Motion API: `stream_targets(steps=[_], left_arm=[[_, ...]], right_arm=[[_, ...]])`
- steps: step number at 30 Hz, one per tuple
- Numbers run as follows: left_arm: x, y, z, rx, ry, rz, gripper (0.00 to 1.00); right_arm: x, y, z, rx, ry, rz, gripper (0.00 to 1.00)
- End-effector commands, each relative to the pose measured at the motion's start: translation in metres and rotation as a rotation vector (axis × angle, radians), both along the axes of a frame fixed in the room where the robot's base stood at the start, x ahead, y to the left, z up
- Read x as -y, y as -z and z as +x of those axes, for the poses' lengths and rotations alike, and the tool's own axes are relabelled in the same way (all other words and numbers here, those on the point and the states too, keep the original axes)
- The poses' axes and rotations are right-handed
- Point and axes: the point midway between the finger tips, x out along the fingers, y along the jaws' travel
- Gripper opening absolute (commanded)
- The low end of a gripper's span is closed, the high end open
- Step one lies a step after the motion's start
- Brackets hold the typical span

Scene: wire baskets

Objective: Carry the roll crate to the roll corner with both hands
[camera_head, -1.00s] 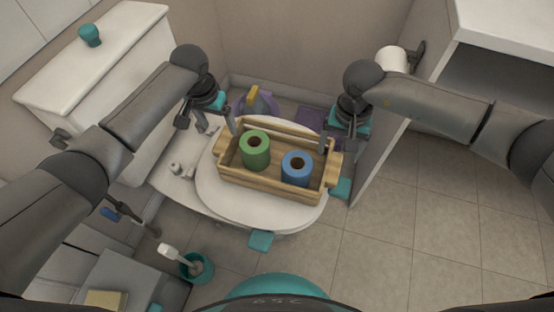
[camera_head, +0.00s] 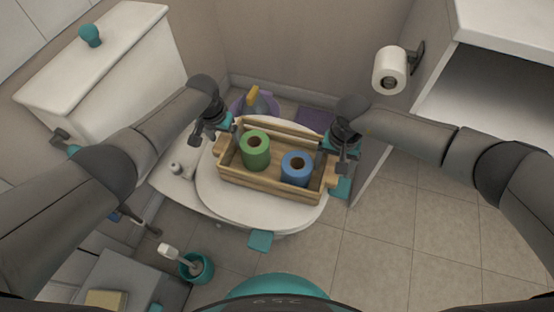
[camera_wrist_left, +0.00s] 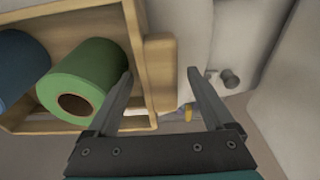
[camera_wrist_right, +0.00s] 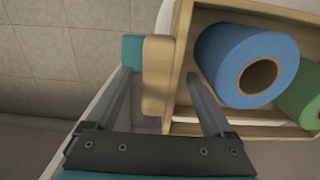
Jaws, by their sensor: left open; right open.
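The roll crate (camera_head: 265,186) is a wooden box on the closed white toilet lid (camera_head: 236,209). It holds a green roll (camera_head: 255,152) and a blue roll (camera_head: 296,168), and has a wooden handle block at each end. My left gripper (camera_head: 222,138) is open at the left end; in the left wrist view its fingers (camera_wrist_left: 160,95) lie on either side of the left handle block (camera_wrist_left: 160,72). My right gripper (camera_head: 333,160) is open at the right end; in the right wrist view its fingers (camera_wrist_right: 158,92) lie on either side of the right handle block (camera_wrist_right: 157,70). Contact cannot be told.
A toilet paper roll (camera_head: 390,70) hangs on the wall at right, near a white shelf unit (camera_head: 480,110). The cistern (camera_head: 100,75) stands at left. A teal brush pot (camera_head: 197,268) is on the floor. The tiled floor (camera_head: 400,245) at right is clear.

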Motion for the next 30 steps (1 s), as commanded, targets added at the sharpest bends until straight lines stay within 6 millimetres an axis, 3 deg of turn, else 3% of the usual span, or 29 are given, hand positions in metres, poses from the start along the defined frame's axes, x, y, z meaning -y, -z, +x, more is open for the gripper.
stream_targets(steps=[5, 27, 30], left_arm=[[0.0002, -0.0001, 0.0, 0.0, 0.0, 0.0, 0.86], [-0.0001, 0.0001, -0.0004, -0.001, 0.0, 0.0, 0.03], [-0.0002, 0.0001, -0.0003, -0.001, 0.0, 0.0, 0.0]], right_arm=[[0.0, 0.0, 0.0, 0.0, 0.0, 0.0, 0.86], [0.0003, -0.0004, 0.0002, 0.0, 0.001, 0.0, 0.03], [0.0003, -0.0004, 0.0003, 0.0, 0.001, 0.0, 0.0]])
